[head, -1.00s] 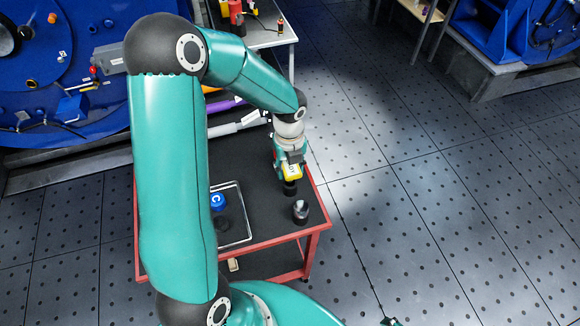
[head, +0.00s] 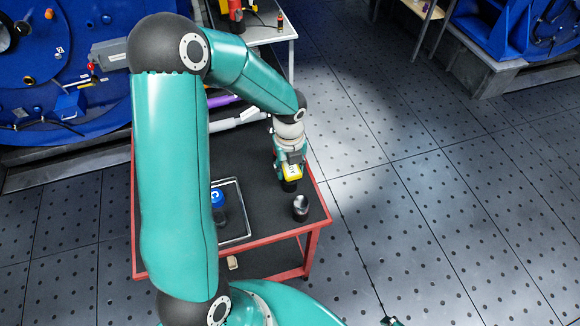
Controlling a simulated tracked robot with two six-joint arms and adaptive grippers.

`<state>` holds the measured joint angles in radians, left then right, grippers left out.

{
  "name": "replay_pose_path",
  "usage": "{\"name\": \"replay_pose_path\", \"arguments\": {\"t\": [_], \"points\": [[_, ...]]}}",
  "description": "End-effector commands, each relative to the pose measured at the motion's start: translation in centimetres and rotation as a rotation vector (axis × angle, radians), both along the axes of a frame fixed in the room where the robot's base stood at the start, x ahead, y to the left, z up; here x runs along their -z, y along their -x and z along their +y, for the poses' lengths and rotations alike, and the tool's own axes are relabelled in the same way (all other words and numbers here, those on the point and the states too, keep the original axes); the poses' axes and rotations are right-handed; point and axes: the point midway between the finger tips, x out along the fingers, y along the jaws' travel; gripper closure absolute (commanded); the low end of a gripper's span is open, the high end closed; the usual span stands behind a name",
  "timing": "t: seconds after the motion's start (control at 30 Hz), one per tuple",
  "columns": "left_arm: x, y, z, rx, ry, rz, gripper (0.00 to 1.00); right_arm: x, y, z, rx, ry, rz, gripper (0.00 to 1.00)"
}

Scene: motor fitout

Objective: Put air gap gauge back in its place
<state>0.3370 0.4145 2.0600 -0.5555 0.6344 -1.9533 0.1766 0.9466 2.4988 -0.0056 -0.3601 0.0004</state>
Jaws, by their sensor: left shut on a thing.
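My left gripper (head: 290,162) is over the right part of the red-framed cart (head: 262,243) and points down. It is shut on a small yellow block with dark markings (head: 292,172), which I take to be the air gap gauge. The fingers and wrist hide part of it. A short black round piece (head: 289,186) shows directly under the yellow block. I cannot tell whether it is part of the gauge or a holder, or whether it touches the black cart top. My right gripper is not clearly in view.
A dark cylinder with a shiny metal top (head: 300,206) stands close in front of the gripper. A grey-white tool (head: 236,121) lies at the cart's back. Floor to the right is clear.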

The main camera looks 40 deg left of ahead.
Motion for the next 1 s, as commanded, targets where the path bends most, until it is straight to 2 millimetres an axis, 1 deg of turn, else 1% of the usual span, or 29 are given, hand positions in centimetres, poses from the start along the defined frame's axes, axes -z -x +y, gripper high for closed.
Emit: {"name": "replay_pose_path", "arguments": {"t": [0.47,0.5,0.63,0.67,1.0], "points": [[1.3,0.0,0.0,-0.001,0.0,0.0,1.0,1.0,0.0,0.0,0.0,0.0,0.0,0.13],[1.2,0.0,0.0,-0.001,0.0,0.0,0.52,0.9,0.0,0.0,0.0,0.0,0.0,0.13],[1.2,0.0,0.0,-0.001,0.0,0.0,0.3,0.9,0.0,0.0,0.0,0.0,0.0,0.13],[1.1,0.0,0.0,-0.001,0.0,0.0,0.27,0.9,0.0,0.0,0.0,0.0,0.0,0.13],[1.0,0.0,0.0,0.0,0.0,0.0,0.27,0.8,0.0,0.0,0.0,0.0,0.0,0.13]]}}
